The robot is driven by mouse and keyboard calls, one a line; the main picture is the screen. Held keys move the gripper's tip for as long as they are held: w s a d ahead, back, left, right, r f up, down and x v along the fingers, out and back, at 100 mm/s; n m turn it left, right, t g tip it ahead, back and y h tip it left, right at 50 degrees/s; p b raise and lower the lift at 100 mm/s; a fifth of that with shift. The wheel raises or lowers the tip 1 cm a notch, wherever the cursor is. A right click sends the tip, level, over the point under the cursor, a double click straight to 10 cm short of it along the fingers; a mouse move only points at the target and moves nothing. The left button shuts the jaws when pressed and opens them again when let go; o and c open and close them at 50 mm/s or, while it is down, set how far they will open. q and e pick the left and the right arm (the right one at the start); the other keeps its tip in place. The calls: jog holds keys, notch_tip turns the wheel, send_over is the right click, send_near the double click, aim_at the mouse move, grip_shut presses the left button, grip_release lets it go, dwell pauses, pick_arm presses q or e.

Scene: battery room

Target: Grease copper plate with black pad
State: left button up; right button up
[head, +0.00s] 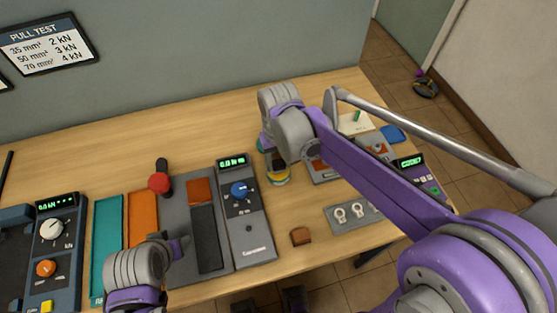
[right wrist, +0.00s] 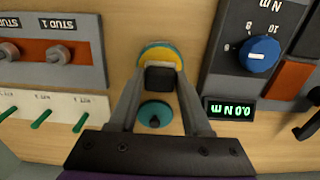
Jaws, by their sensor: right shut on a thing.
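My right gripper (right wrist: 160,84) is shut on a black pad (right wrist: 160,78), in the right wrist view. The pad is over a round tin with yellow contents and a teal rim (right wrist: 158,50); I cannot tell whether it touches them. In the head view the tin (head: 278,180) shows beneath my right wrist, which hides most of the gripper. A copper-coloured plate with studs (right wrist: 82,60) lies left in the wrist view, partly hidden by my arm in the head view (head: 318,167). My left gripper (head: 182,246) is at lower left, its jaws unclear.
A teal lid with a black knob (right wrist: 155,113) lies beside the tin. A torque tester (head: 240,205) with a blue knob is left of it. A brown block (head: 301,236) and a grey tray with two lugs (head: 352,216) are nearer the table's front. Bare wood lies between.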

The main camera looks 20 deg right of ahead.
aim_at(279, 163)
pick_arm(q)
jog(key=shift+s+f+b, duration=0.15)
jog(key=shift+f+b, duration=0.2)
jog(key=shift+f, duration=0.1)
pick_arm(e)
jog(key=shift+s+f, duration=0.1)
jog(key=shift+f, duration=0.5)
dwell(0.8)
pick_arm(q)
jog(key=shift+w+r+p, duration=0.3)
jog(key=shift+r+p, duration=0.4)
jog(key=shift+r, duration=0.2)
jog(key=shift+w+r+p, duration=0.35)
jog(key=shift+r+p, duration=0.3)
jog(key=shift+r, duration=0.25)
jog(key=shift+w+r+p, duration=0.3)
jog(key=shift+r+p, duration=0.4)
jog(key=shift+r, duration=0.2)
pick_arm(e)
jog(key=shift+r, duration=3.6)
pick_arm(q)
jog(key=shift+s+f, duration=0.1)
jog(key=shift+s, duration=0.05)
pick_arm(e)
jog(key=shift+f, duration=0.1)
